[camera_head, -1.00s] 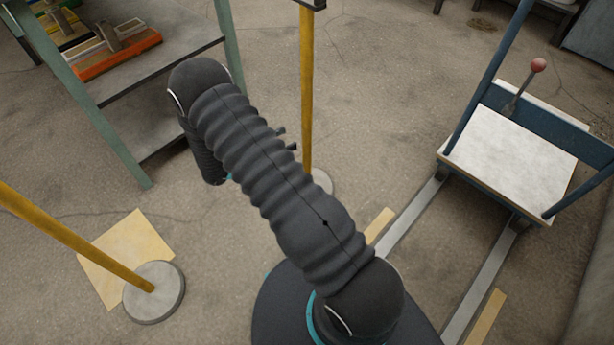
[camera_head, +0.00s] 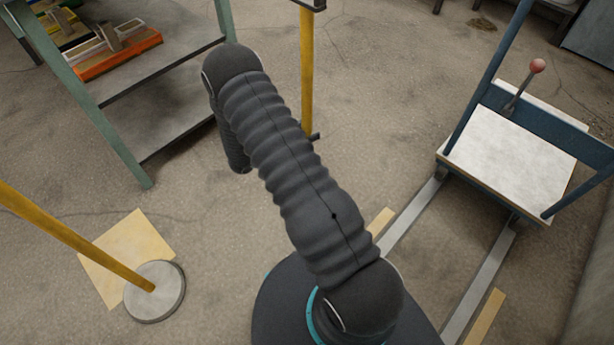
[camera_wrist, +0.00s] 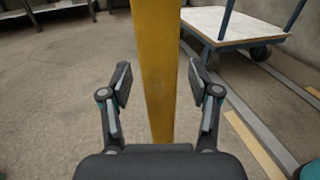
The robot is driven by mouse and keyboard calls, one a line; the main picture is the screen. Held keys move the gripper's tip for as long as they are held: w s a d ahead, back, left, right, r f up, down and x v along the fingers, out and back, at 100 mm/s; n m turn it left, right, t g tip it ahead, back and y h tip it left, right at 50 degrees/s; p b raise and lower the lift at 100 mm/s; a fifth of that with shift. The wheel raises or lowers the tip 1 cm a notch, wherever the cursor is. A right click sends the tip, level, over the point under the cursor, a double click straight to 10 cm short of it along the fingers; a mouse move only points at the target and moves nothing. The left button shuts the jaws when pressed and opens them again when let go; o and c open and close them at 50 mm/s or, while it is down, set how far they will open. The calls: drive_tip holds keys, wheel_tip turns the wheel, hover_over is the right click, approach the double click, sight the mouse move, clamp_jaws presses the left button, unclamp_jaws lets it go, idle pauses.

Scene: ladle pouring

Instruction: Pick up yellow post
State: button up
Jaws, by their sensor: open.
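A yellow post (camera_head: 307,75) stands upright at the top middle of the head view. In the wrist view the yellow post (camera_wrist: 156,60) rises through the middle, between the two fingers of my gripper (camera_wrist: 160,82). The fingers are open, one on each side of the post, with a gap showing on both sides. In the head view my arm hides most of the gripper. A second yellow post (camera_head: 85,248) on a round grey base (camera_head: 168,297) leans across the lower left.
A blue cart (camera_head: 525,135) with a pale top and a red-knobbed lever stands at the right on floor rails (camera_head: 482,275). A green-legged shelf (camera_head: 185,115) with an orange tray (camera_head: 120,55) is at the upper left. Concrete floor is open between.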

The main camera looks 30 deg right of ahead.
clamp_jaws()
drive_tip(key=shift+r, duration=0.2)
drive_tip(key=shift+r, duration=0.1)
